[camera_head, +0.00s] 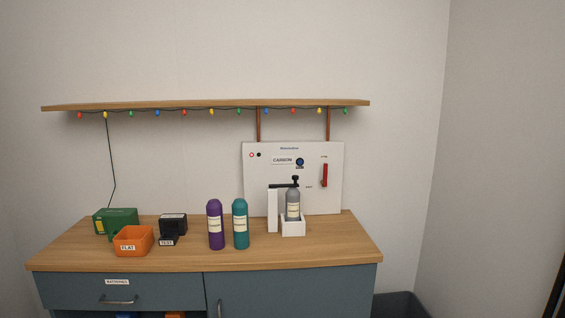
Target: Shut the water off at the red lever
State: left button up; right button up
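The red lever (325,175) is on the right part of a white panel (262,200) that stands at the back of the wooden counter. It points up and down, with small lettering above it and to its left that is too small to read surely. Copper-coloured pipes (328,124) run from the shelf down to the panel. A grey bottle (293,205) stands in a white holder (293,229) in front of the panel, left of and below the lever. Neither of my grippers is in view.
A purple bottle (216,226) and a teal bottle (240,224) stand on the counter (330,245). Left of them are an orange bin (125,243), a green box (122,216) and a black device (173,222). A shelf (205,104) with coloured bulbs hangs above. The counter's right end is clear.

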aim_at(324, 182)
jog(key=i+j, duration=0.2)
jog(key=i, duration=0.25)
jog(key=i+j, duration=0.2)
jog(key=i, duration=0.25)
jog(key=i+j, duration=0.2)
jog(key=i, duration=0.25)
